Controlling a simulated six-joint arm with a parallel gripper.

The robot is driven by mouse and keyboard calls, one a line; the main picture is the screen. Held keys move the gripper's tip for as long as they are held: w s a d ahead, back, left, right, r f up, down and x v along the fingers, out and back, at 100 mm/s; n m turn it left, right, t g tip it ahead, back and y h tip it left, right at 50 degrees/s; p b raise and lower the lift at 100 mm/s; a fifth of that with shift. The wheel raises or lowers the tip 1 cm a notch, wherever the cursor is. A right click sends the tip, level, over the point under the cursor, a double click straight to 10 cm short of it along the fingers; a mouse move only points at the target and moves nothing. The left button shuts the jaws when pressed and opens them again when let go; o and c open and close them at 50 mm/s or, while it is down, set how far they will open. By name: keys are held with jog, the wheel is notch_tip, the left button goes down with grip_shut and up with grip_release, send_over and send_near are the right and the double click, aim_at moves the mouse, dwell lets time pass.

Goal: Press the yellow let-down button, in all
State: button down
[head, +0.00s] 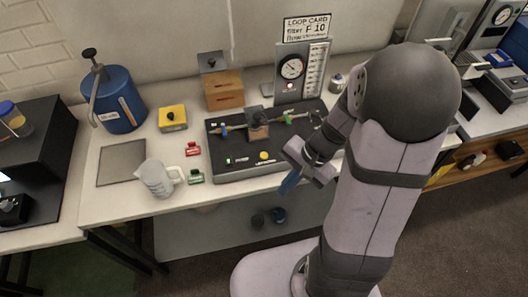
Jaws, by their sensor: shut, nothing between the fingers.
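A round yellow button (264,155) sits on the front part of a dark console (225,172) on the bench. It shows clear, with nothing over it. My gripper (289,183) is to the right of the button and nearer the bench's front edge, apart from it. Its blue fingers are shut and empty, pointing down and left. My arm hides the right end of the console.
On the console stand a brown block (258,124) and coloured fittings. Behind it is a gauge panel (292,70) with a card.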

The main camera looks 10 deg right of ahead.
jog(key=w+a+r+m+t+y, duration=0.1)
jog(key=w+m+t, duration=0.1)
jog(key=w, duration=0.2)
jog(key=w+a+r+m+t, duration=0.1)
jog(key=w+m, duration=0.1)
jog(key=w, duration=0.2)
notch_tip(320, 180, up, 4)
jog(key=m+t, duration=0.4)
send_over(268, 157)
jog(key=shift+a+r+m+g+y, duration=0.1)
jog(key=shift+r+m+g+y, duration=0.1)
jog(key=shift+m+g+y, duration=0.1)
jog(key=shift+s+f, duration=0.1)
notch_tip(268, 157, down, 7)
jog(key=b, duration=0.5)
jog(key=shift+b, duration=0.4)
jog(key=shift+f+b, duration=0.85)
jog(key=shift+f+b, duration=0.75)
jog(key=shift+b, duration=0.25)
dwell(0.9)
jog(key=shift+r, duration=0.1)
jog(key=shift+r+p, duration=0.55)
jog(key=shift+r, duration=0.15)
